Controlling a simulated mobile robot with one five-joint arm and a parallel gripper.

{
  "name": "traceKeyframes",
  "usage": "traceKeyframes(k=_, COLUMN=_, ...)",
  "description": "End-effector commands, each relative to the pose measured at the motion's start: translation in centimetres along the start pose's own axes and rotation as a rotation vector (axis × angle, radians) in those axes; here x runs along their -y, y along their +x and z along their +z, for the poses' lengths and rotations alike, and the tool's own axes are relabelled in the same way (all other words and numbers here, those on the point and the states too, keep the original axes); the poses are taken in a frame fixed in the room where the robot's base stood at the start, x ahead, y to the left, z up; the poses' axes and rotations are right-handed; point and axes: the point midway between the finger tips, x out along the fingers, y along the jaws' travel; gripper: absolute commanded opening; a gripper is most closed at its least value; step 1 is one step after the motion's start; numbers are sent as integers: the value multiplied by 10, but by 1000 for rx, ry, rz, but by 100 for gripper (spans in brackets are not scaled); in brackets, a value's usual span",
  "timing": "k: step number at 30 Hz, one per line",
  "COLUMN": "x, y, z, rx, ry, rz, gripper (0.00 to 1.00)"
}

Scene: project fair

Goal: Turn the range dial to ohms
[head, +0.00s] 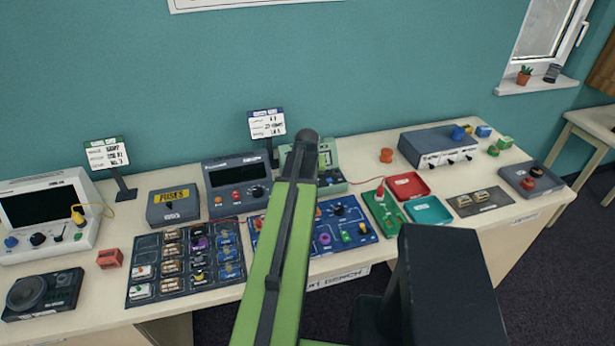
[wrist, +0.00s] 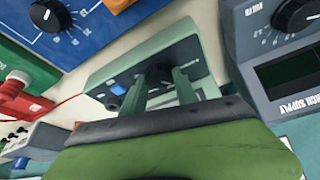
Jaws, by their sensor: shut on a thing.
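The pale green meter (head: 332,182) stands near the back middle of the table, partly hidden behind my arm in the head view. The dial's pointer and markings are too covered to read. In the head view my fingers are hidden behind my arm.
A dark bench supply (head: 236,178) with its own knob stands close left of the meter. A blue board (head: 362,229) with a dial lies in front. A green board (head: 384,212) with a red plug and cable is to the right. Red (head: 408,186) and teal trays lie beyond.

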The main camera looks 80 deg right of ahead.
Motion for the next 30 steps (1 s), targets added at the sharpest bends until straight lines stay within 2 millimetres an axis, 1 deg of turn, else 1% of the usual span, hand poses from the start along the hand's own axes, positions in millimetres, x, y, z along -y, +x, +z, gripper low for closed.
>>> traceKeyframes(k=1, x=3, y=0, z=3, rx=9, ry=-20, rz=-18, gripper=0)
traceKeyframes(k=10, x=3, y=0, z=3, rx=8, ry=-116, rz=-58, gripper=0)
traceKeyframes(k=24, x=4, y=0, z=3, rx=8, ry=-131, rz=-67, gripper=0)
traceKeyframes(k=25, x=5, y=0, z=3, rx=8, ry=-131, rz=-67, gripper=36)
traceKeyframes(k=27, x=4, y=0, z=3, rx=8, ry=-131, rz=-66, gripper=46)
traceKeyframes(k=30, x=3, y=0, z=2, rx=7, ry=-131, rz=-64, gripper=56)
